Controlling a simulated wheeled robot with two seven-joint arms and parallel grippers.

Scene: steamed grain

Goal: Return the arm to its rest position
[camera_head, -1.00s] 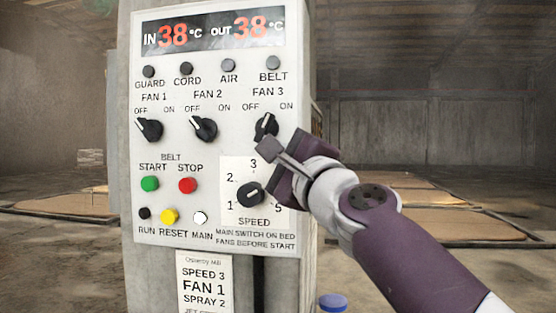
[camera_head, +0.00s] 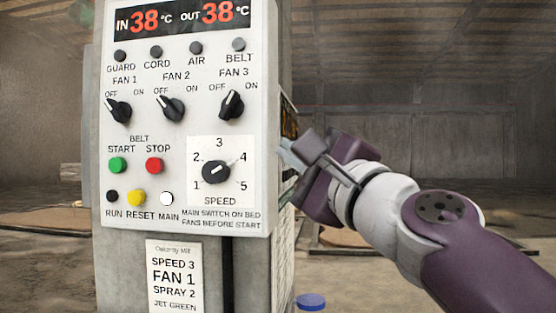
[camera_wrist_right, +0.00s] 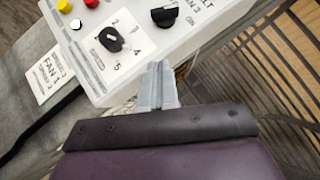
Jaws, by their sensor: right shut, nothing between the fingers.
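My right gripper (camera_head: 290,155) is beside the right edge of the control panel (camera_head: 178,222), apart from the knobs, with its fingers shut and empty. In the right wrist view its closed fingertips (camera_wrist_right: 157,75) lie near the panel's edge, and whether they touch it is unclear. The right arm comes in from the lower right of the head view. The speed knob (camera_head: 216,171) and the fan 3 knob (camera_head: 232,104) stand clear of the gripper. My left gripper is not in view.
The panel sits on a grey post (camera_head: 120,262) with a paper note (camera_head: 174,277) below it. A blue-lidded container (camera_head: 311,301) stands low at the right of the post. Open floor and flat beds lie behind.

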